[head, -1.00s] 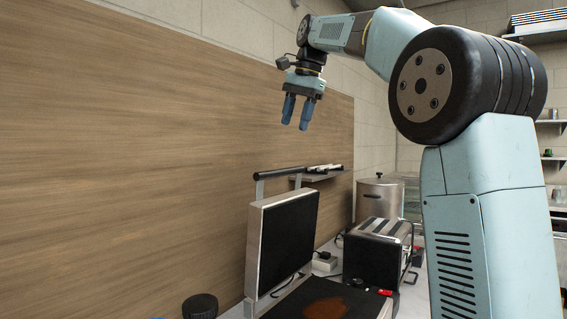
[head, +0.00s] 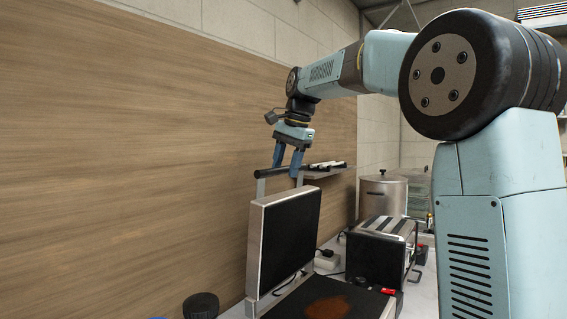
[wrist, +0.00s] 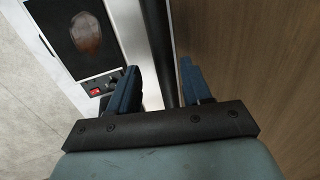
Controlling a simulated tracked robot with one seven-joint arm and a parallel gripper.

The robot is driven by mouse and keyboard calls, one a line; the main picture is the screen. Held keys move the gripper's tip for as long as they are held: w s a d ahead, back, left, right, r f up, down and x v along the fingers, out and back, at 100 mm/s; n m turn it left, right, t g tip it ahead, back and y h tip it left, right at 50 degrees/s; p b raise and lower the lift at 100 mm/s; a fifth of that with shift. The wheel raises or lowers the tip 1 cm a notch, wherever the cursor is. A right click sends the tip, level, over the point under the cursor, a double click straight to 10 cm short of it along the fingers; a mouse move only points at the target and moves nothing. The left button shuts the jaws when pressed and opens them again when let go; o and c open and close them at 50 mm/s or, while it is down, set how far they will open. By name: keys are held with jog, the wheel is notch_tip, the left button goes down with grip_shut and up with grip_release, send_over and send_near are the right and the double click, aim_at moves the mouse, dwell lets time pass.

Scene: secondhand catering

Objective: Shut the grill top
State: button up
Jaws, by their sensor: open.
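The grill top (head: 288,235) stands raised, nearly upright, with its dark inner plate facing right in the head view. Its dark bar handle (head: 277,171) runs along the upper edge on metal arms. The lower plate (head: 326,303) lies open with a brown patch; it also shows in the wrist view (wrist: 62,30). My gripper (head: 288,168) is open and points down at the handle. In the wrist view the handle bar (wrist: 163,75) runs between the two blue fingers (wrist: 159,88). I cannot tell whether the fingers touch it.
A toaster (head: 380,252) and a steel pot (head: 382,195) stand to the right and behind the grill. A wooden wall panel (head: 150,150) is close on the left. A small shelf (head: 325,170) sticks out behind the handle.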

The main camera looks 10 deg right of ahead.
jog(key=shift+s+a+r, duration=0.1)
jog(key=shift+s+r, duration=0.25)
jog(key=shift+s, duration=0.2)
jog(key=shift+w+f, duration=0.3)
jog(key=shift+w, duration=0.25)
jog(key=c, duration=0.6)
jog(key=shift+s, duration=0.1)
grip_shut()
